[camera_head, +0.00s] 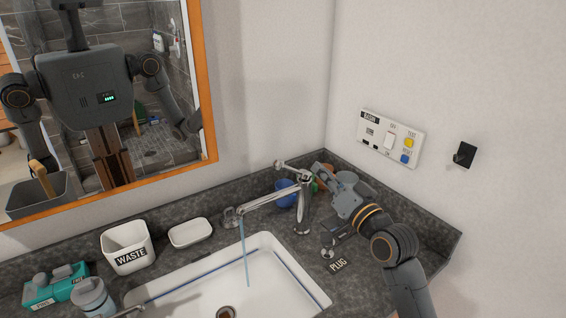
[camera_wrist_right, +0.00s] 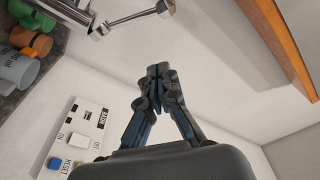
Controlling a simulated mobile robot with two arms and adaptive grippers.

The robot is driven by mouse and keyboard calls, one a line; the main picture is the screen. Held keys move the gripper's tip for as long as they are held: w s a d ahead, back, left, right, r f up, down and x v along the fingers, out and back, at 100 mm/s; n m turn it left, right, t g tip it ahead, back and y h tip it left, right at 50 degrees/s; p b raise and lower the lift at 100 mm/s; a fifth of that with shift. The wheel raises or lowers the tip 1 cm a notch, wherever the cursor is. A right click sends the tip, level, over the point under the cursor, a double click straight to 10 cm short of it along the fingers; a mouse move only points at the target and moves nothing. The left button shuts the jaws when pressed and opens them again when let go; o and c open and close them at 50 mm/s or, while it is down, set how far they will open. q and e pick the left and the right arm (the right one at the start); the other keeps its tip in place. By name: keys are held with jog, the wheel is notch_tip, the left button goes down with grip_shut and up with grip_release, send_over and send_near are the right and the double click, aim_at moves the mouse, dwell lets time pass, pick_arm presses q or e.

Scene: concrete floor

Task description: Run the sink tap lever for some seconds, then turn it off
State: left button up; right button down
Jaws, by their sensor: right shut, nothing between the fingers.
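The chrome tap (camera_head: 304,208) stands at the back right of the white sink (camera_head: 290,262). Its spout reaches left, and a thin blue stream of water (camera_head: 245,250) falls from it into the basin. The lever (camera_head: 283,166) is at the top of the tap and points left. My right gripper (camera_head: 319,170) is shut and empty just right of the tap's top. In the right wrist view, the fingertips (camera_wrist_right: 157,72) are together, below and apart from the lever end (camera_wrist_right: 165,7). In the head view I cannot tell whether they touch. My left gripper is not in view.
A WASTE cup (camera_head: 127,247), a soap dish (camera_head: 190,233) and a teal item (camera_head: 55,287) stand left on the counter. Several cups, one blue (camera_head: 286,193), stand behind the tap. A switch panel (camera_head: 390,138) and black hook (camera_head: 464,154) are on the right wall. A mirror (camera_head: 209,100) hangs behind.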

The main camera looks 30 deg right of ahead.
jog(key=w+r+p, duration=0.1)
jog(key=w+p, duration=0.2)
jog(key=w, duration=0.7)
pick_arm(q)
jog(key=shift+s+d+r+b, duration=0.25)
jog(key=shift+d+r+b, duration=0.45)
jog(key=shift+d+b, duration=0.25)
pick_arm(e)
jog(key=s+a+f+n+y, duration=0.1)
jog(key=a+f+n, duration=0.3)
jog(key=f+n, duration=0.1)
jog(key=shift+s+f, duration=0.4)
jog(key=shift+f, duration=0.15)
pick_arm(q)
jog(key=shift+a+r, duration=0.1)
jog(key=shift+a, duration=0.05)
pick_arm(e)
jog(key=shift+a+r, duration=0.15)
